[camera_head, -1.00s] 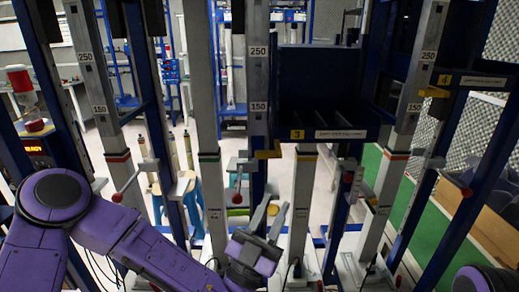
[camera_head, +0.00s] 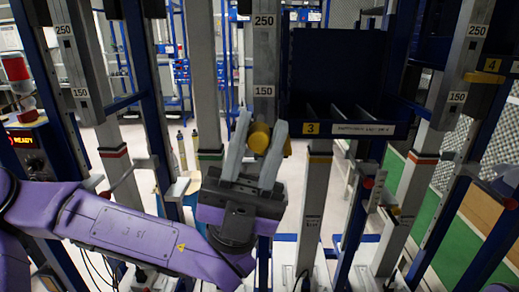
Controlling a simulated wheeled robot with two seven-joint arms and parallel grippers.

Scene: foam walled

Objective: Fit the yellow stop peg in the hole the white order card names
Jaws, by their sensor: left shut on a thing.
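The yellow stop peg (camera_head: 260,137) is between the fingertips of my left gripper (camera_head: 257,133), which is shut on it. The peg's round end shows, and the peg is held in front of the grey upright (camera_head: 264,70) marked 250 and 150. I cannot tell whether it touches that upright. The fingers point up and away from me. A white printed label (camera_head: 362,129) is on the front of the blue shelf bin, beside a yellow tag 3; its text is too small to read. I cannot make out the named hole. My right gripper is not in view.
The blue bin (camera_head: 335,65) stands right of the gripper. Other grey uprights (camera_head: 462,65) with number plates and blue posts crowd both sides. Red-knobbed levers (camera_head: 368,183) stick out lower right. A box with a lit READY display (camera_head: 25,142) is at left.

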